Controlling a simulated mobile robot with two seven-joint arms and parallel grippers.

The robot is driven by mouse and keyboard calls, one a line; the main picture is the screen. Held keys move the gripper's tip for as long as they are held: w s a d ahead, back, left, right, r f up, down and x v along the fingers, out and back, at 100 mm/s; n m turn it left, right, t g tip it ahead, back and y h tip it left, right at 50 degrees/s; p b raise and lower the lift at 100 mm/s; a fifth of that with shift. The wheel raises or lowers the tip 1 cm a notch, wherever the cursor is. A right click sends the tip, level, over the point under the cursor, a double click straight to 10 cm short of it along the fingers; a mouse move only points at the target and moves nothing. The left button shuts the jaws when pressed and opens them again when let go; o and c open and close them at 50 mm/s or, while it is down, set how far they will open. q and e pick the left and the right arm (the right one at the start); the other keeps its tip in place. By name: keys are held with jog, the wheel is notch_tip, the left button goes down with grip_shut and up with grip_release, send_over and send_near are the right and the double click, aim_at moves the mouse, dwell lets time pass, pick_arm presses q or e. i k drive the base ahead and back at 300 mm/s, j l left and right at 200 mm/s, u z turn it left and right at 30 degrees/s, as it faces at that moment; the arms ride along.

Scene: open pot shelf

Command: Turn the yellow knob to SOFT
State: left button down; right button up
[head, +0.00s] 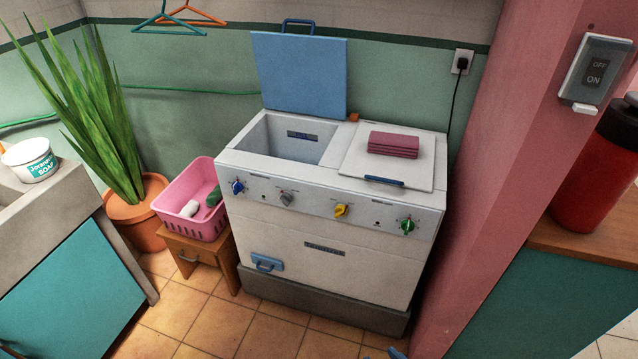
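The yellow knob (341,211) is on the front control panel of a white twin-tub washing machine (320,262), right of the panel's middle. Its grip looks tilted, but the marks around it are too small to read, so I cannot tell its setting. A blue knob (237,187), a grey knob (286,198) and a green knob (407,225) share the panel.
The machine's left blue lid (299,75) stands open; folded dark-pink cloth (393,145) lies on the closed right lid. A pink basket (167,204) on a wooden stool (187,250) stands left. A pink wall (484,170) bounds the right. Tiled floor (205,318) in front looks mostly clear.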

aim_at(341, 210)
jog(key=i+l+z, duration=0.3)
jog(key=l, duration=0.25)
jog(key=i+l+z, duration=0.3)
jog(key=i+l, duration=0.1)
jog(key=l, duration=0.1)
